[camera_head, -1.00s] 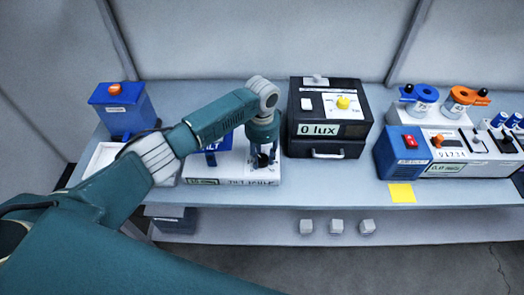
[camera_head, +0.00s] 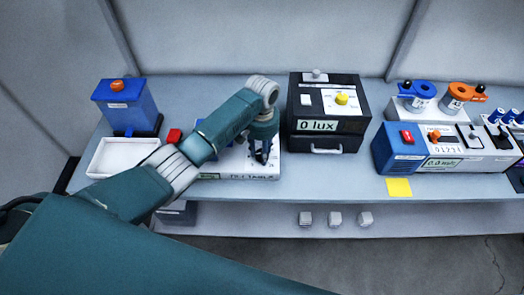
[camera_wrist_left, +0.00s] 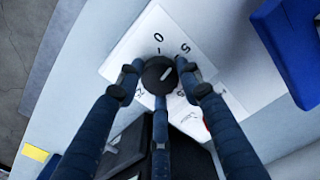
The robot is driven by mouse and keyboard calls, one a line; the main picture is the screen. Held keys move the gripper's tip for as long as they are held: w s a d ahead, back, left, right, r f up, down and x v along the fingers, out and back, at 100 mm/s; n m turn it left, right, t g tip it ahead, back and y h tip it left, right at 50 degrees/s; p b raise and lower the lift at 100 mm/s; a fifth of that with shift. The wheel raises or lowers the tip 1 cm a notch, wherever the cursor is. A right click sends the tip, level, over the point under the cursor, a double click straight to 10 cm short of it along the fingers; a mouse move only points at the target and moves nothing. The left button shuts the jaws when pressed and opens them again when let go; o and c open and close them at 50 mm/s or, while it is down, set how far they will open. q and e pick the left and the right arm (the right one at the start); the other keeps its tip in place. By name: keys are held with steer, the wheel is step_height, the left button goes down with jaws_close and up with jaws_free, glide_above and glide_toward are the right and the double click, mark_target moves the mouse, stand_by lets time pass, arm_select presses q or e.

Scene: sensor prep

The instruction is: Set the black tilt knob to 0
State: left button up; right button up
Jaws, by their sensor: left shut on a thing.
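The black tilt knob (camera_wrist_left: 157,78) shows in the left wrist view, on a white dial plate (camera_wrist_left: 135,50) printed with 0, 5 and other partly hidden marks. The white line on the knob slants up and right, nearer the 5 than the 0. My left gripper (camera_wrist_left: 160,85) has its dark fingers closed around the knob. In the head view my left gripper (camera_head: 262,153) reaches down onto the right part of the white tilt table (camera_head: 255,178), and the knob is hidden or too small to make out there. My right gripper is not in view.
A black lux box (camera_head: 316,146) stands just right of the gripper. A white tray (camera_head: 122,157) and a blue box with an orange knob (camera_head: 126,103) are at left. A blue and white meter (camera_head: 402,150) and a yellow note (camera_head: 398,187) are at right.

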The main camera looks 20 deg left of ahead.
arm_select(q)
steer(key=n, duration=0.5)
steer(key=shift+w+r, duration=0.1)
steer(key=shift+n, duration=1.3)
steer(key=o, duration=1.2)
step_height(320, 180, up, 12)
